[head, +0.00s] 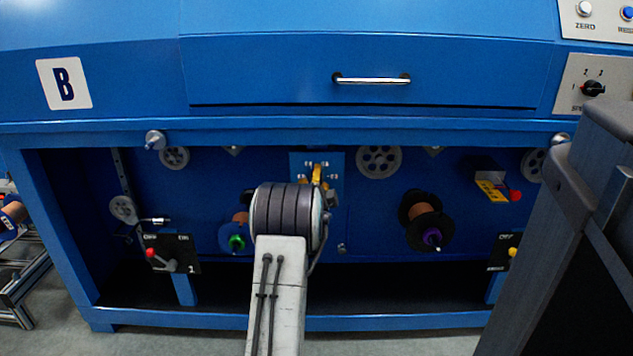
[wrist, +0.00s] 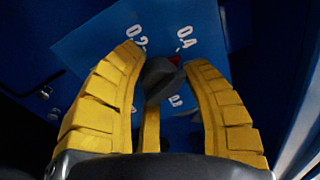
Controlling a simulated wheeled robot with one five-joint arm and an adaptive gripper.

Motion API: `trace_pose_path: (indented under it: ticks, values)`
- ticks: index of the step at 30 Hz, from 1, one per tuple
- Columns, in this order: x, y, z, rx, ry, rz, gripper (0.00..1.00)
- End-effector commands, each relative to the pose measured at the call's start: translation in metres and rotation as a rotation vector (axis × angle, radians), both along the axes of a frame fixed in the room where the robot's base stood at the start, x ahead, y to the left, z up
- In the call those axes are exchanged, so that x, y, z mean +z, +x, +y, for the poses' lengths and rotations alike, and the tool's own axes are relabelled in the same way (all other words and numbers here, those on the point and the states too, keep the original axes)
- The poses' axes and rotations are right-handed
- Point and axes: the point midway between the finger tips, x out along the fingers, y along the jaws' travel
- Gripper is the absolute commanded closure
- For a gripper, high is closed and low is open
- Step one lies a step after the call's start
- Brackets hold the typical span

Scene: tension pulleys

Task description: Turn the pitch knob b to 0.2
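The pitch knob b (wrist: 158,82) is a dark grey knob with a red pointer mark on a blue plate (wrist: 95,42) in the wrist view. White labels 0.2 and 0.4 are on the plate, and a lower label is partly covered. The red mark points up and right, close to 0.4. My gripper (wrist: 166,58) has yellow fingers, open on both sides of the knob, with a third finger below; I cannot tell whether any finger touches it. In the head view, my gripper (head: 318,174) is in front of the central blue plate (head: 336,160), and my arm hides the knob.
The machine's blue frame (head: 320,322) surrounds the recess. A spool with a purple hub (head: 424,222) is right of my arm, and one with a green hub (head: 236,241) is left. Above is a drawer with a handle (head: 371,80). Switch boxes (head: 185,254) stand near both sides.

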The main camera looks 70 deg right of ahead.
Motion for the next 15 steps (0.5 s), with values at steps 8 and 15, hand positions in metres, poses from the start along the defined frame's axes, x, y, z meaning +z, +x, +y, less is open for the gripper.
trace_pose_path:
  ticks: [8, 15]
  values:
    - [-0.0007, -0.0007, 0.0001, -0.001, 0.002, 0.000, 0.38]
    - [-0.0015, -0.0016, 0.0005, -0.002, 0.005, 0.000, 0.38]
